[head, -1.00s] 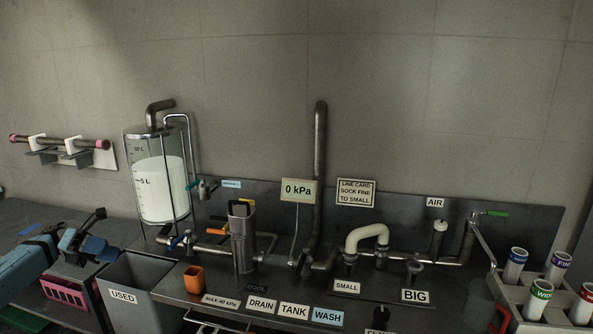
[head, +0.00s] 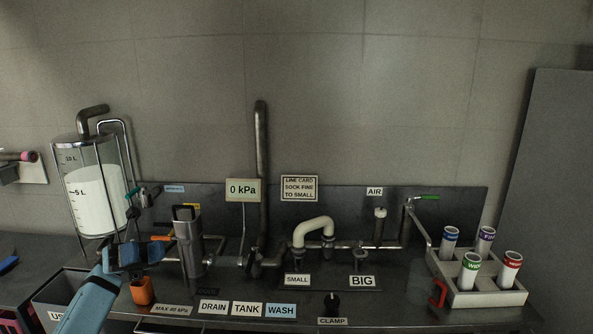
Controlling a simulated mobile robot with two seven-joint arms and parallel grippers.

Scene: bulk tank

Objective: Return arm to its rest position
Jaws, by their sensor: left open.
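My left gripper (head: 126,222) is at the lower left of the head view, with its blue arm coming up from the bottom edge. Its dark fingers point up and stand apart, with nothing seen between them. They overlap the right side of the glass tank (head: 95,195) and the valves beside it; I cannot tell whether they touch. A grey metal cylinder with a handle (head: 189,245) stands right of the gripper. My right gripper is out of view.
An orange cup (head: 142,291) sits close to my left forearm. The grey USED bin (head: 60,290) is partly behind it. Pipes with a white bent hose (head: 313,227) run along the bench. A tray (head: 490,298) of labelled tubes stands at right, before a tall grey panel (head: 555,190).

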